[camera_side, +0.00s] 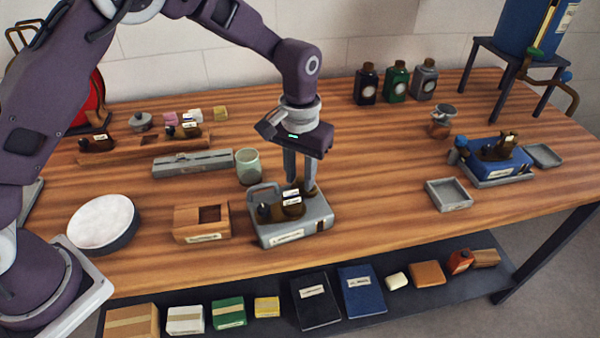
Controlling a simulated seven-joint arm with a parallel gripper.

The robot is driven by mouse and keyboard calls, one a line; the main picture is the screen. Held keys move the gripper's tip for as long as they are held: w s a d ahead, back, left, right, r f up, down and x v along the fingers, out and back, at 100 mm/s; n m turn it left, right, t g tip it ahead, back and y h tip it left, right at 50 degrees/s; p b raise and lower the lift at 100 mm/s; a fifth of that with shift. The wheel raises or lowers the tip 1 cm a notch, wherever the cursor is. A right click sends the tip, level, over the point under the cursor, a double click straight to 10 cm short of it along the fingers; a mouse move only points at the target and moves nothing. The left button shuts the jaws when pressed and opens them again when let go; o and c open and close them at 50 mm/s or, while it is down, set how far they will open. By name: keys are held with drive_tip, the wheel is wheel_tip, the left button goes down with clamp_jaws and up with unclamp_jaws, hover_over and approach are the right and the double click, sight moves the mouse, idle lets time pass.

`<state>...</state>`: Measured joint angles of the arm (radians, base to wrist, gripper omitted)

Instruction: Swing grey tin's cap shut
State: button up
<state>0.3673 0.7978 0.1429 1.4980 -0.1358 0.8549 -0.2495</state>
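A grey box-like body (312,228), which looks like the grey tin, stands on the table at centre front. It has a loop handle at its left back, a pale label on its front, and dark brown fittings with white tags on top. My gripper (301,187) points straight down over its back right part. Its two fingers are apart, with a small brown piece low between or behind them. I cannot tell whether they touch it. The cap's exact position is too small and too covered by the fingers to make out.
A wooden box (188,220) and a green-grey cup (248,167) stand close on the left. A grey bottle (426,82) with a brown cap stands at the back beside green and dark blue ones. A grey tray (449,196) lies right. The table between is clear.

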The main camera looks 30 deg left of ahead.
sight(300, 178)
wheel_tip(300, 178, up, 7)
drive_tip(key=shift+r, duration=0.1)
idle(0.3)
drive_tip(key=m, duration=0.5)
drive_tip(key=shift+s+f, duration=0.15)
drive_tip(key=shift+f, duration=0.2)
drive_tip(key=m, duration=0.9)
drive_tip(key=shift+w+r, duration=0.15)
drive_tip(key=shift+w, duration=0.1)
wheel_tip(300, 178, down, 7)
clamp_jaws()
